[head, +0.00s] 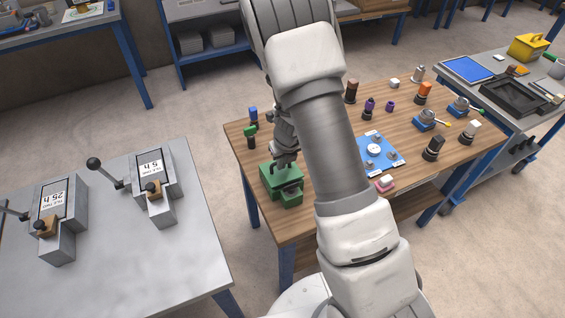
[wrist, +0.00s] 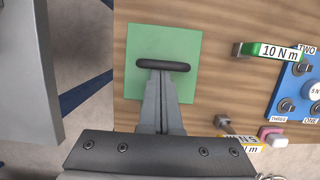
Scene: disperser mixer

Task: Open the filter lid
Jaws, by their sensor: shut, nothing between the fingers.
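A green box-shaped unit (head: 274,184), which I take to be the filter, stands on the near left part of the wooden table. In the wrist view its flat green lid (wrist: 185,40) is seen from above, with a dark rounded bar handle (wrist: 178,66) across it. The lid looks closed. My gripper (wrist: 161,73) points at the handle with its fingers together and nothing between them. The fingertips end at the handle's near edge in the picture; I cannot tell whether they touch it. In the head view my gripper (head: 286,160) is just above the green unit, partly hiding it.
A green-handled tool marked 10 N m (wrist: 278,50) and a yellow-labelled tool (wrist: 240,144) lie right of the lid. A blue board (head: 378,154) sits further right, among several small bottles and parts. A grey table (head: 110,260) with two timer units stands left, across a floor gap.

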